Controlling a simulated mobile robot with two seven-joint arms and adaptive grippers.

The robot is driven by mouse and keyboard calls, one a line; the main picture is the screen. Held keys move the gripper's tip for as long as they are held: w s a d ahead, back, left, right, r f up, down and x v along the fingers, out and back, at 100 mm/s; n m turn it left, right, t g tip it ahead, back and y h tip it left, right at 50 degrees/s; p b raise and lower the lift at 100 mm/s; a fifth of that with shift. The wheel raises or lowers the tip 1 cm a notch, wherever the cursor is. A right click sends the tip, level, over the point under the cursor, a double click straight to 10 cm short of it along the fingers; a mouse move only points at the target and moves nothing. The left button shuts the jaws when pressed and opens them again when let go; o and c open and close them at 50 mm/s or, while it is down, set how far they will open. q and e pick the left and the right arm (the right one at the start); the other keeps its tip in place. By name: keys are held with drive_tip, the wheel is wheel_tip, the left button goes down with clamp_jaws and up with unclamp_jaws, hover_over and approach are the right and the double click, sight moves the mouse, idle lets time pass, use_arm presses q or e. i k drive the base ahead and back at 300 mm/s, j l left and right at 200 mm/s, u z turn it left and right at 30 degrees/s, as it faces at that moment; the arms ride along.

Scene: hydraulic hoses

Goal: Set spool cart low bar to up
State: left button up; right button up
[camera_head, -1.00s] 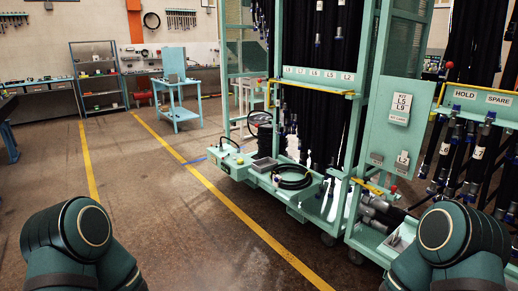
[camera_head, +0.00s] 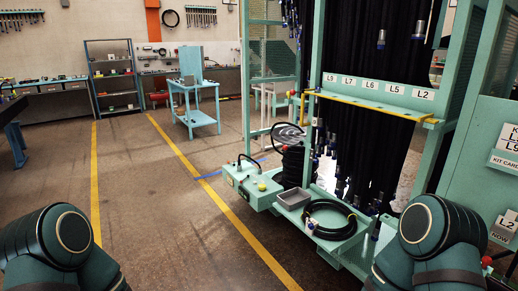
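A teal cart frame (camera_head: 273,98) stands right of centre, with dark hoses (camera_head: 365,110) hanging in it. A yellow bar (camera_head: 375,104) runs across its front below a label strip (camera_head: 377,88) reading L9, L7, L6, L5, L2. The bar looks roughly level and spans between the posts. Whether this is the spool cart's low bar I cannot tell. Neither gripper is in view. Only dark green parts of my two arms show at the bottom left and bottom right, apart from the cart.
The cart's low deck holds a coiled black hose (camera_head: 330,218), a grey tray (camera_head: 294,198) and a dark spool-like stack (camera_head: 294,166). A teal panel (camera_head: 490,150) stands at the right. Floor (camera_head: 160,220) is clear at left. A blue table (camera_head: 196,98) stands farther back.

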sight(428, 118)
drive_tip(key=i+z, duration=0.25)
drive_tip(key=i, duration=0.15)
drive_tip(key=i+j+z, duration=0.2)
drive_tip(key=i, duration=0.25)
drive_tip(key=i+j+z, duration=0.25)
drive_tip(key=i, duration=0.15)
drive_tip(key=i+j+z, duration=0.25)
drive_tip(key=z, duration=0.15)
drive_tip(key=i+j+z, duration=0.45)
